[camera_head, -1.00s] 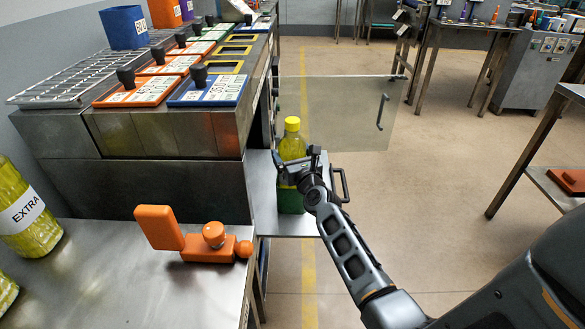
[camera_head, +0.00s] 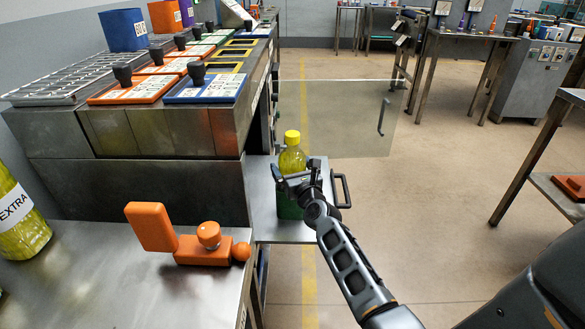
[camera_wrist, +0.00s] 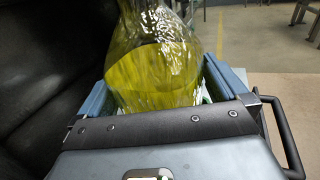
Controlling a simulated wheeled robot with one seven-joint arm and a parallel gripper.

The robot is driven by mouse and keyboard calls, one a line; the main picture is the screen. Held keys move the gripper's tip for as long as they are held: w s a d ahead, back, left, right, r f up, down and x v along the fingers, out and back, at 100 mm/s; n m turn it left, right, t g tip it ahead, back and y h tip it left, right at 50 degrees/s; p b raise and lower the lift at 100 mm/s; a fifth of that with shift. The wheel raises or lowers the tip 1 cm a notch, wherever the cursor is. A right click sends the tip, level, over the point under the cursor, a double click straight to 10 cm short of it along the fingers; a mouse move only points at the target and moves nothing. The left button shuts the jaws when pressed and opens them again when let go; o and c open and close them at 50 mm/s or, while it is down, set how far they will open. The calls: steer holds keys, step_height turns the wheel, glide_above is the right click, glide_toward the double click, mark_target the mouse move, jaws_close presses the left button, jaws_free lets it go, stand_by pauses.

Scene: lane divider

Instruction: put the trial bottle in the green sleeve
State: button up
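The trial bottle (camera_head: 292,160) is yellow with a yellow cap and stands upright. Its lower part is inside the green sleeve (camera_head: 289,209), on the metal shelf beside the bench. My gripper (camera_head: 296,176) is around the bottle just above the sleeve, with one finger on either side. In the wrist view the yellow bottle (camera_wrist: 155,70) fills the space between the blue finger pads. A narrow gap shows at the right pad, so the gripper looks open. The sleeve's rim is mostly hidden by the gripper.
The shelf (camera_head: 262,228) has a dark handle at its right. A clear panel (camera_head: 340,115) stands behind it. An orange device (camera_head: 205,248) and a yellow EXTRA bottle (camera_head: 20,222) are on the near bench.

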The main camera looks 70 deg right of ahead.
steer(key=shift+r, duration=0.2)
steer(key=s+a+n+t+y, duration=0.1)
steer(key=s+a+n+y, duration=0.1)
steer(key=s+a+n, duration=0.6)
steer(key=s+a+n+t+y, duration=0.15)
steer(key=a+n, duration=0.35)
steer(key=a, duration=0.7)
steer(key=s+a+n+y, duration=0.2)
steer(key=s+a+n, duration=0.45)
steer(key=a, duration=0.25)
steer(key=s+a+r+n+y, duration=0.4)
steer(key=s+a+n, duration=0.2)
steer(key=n, duration=0.7)
steer(key=s+a+r+n+y, duration=0.3)
steer(key=s+a+r+n, duration=0.2)
steer(key=n, duration=0.8)
steer(key=shift+s+a+r+y, duration=0.35)
steer(key=shift+s+a, duration=0.35)
steer(key=shift+a, duration=0.95)
